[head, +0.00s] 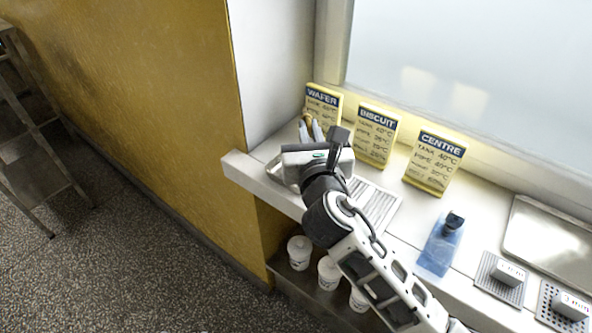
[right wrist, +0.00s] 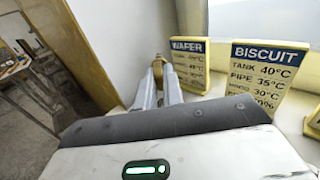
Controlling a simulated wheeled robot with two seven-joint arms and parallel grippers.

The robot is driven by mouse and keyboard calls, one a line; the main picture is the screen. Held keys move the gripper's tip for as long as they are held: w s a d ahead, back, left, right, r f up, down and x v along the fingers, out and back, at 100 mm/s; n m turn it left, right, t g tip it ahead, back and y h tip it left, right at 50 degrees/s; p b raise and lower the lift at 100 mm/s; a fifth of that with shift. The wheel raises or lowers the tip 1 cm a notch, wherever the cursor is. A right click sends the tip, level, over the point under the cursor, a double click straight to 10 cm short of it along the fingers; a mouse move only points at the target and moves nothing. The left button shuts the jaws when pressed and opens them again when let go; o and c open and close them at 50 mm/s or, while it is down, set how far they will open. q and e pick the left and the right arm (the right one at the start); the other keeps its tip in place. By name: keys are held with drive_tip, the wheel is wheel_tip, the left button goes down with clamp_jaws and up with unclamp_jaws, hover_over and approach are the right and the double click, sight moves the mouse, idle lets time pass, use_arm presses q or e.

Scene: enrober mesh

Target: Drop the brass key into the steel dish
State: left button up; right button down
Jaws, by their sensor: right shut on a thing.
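My right gripper (head: 311,126) is over the left end of the white sill, in front of the WAFER card. It is shut on the brass key (right wrist: 158,66), a small gold-coloured piece between the fingertips in the right wrist view. Only a bit of the key shows in the head view; its shape is hard to make out. A grey metal edge, seemingly the steel dish (head: 273,170), shows at the left end of the sill, mostly hidden behind my gripper's body. Whether the key is over it cannot be told. My left gripper is not in view.
Yellow cards stand along the sill: WAFER (head: 323,104), BISCUIT (head: 375,136) and CENTRE (head: 434,162). A ridged metal plate (head: 376,203), a blue scraper-like item (head: 441,245) and a steel tray (head: 550,240) lie rightward. White cups (head: 299,252) stand on a shelf below.

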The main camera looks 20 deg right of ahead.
wheel_tip(320, 180, down, 4)
drive_tip(key=b, duration=0.3)
drive_tip(key=shift+b, duration=0.3)
drive_tip(key=shift+f+b, duration=0.6)
drive_tip(key=shift+b, duration=0.2)
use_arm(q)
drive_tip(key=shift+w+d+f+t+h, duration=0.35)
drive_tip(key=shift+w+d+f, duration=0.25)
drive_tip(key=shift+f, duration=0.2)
use_arm(e)
drive_tip(key=c, duration=1.5)
unclamp_jaws()
drive_tip(key=shift+o, duration=0.2)
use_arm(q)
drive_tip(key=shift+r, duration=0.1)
